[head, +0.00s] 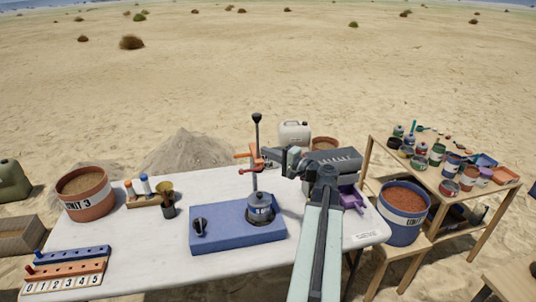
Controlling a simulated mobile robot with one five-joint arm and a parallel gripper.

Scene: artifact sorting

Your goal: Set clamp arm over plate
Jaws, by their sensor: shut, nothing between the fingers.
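A blue base block (238,238) sits on the white table. It carries a black knob (199,226) at its left and a grey round fixture (260,208) at its right. A thin upright lever with a black ball top (257,118) rises above the fixture. A red clamp piece (257,166) shows partway up it. My gripper (262,158) is shut and empty, close to the red piece; I cannot tell whether they touch. I cannot make out the plate clearly; the fixture's top is small in this view.
A red-brown tub (86,193), a small bottle rack (148,200) and a numbered rack (63,282) stand on the table's left. A white jug (294,133) is behind. A blue tub (402,213) and a crowded wooden shelf (488,203) are at right. My arm covers the table's right-middle.

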